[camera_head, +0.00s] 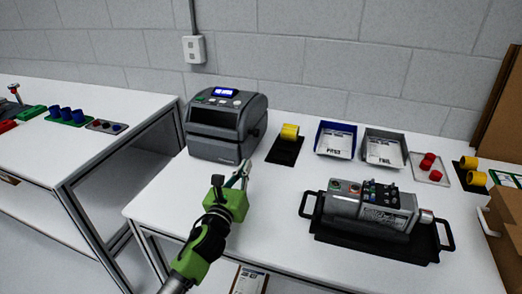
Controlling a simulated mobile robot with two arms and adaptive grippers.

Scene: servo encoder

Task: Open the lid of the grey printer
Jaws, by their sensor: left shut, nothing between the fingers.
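The grey printer (226,126) stands at the back left of the right-hand white table, with a small blue screen and buttons on top. Its lid looks closed. My left gripper (242,172), green and black, is in front of the printer's lower right front, above the table. Its fingers are shut with nothing held, and they appear apart from the printer, though the depth gap is hard to judge. My right gripper is not in view.
A grey device on a black tray (327,234) stands at the front right. A yellow roll on a black stand (288,143), a blue bin (335,139) and a grey bin (383,147) are right of the printer. The table's front left is clear.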

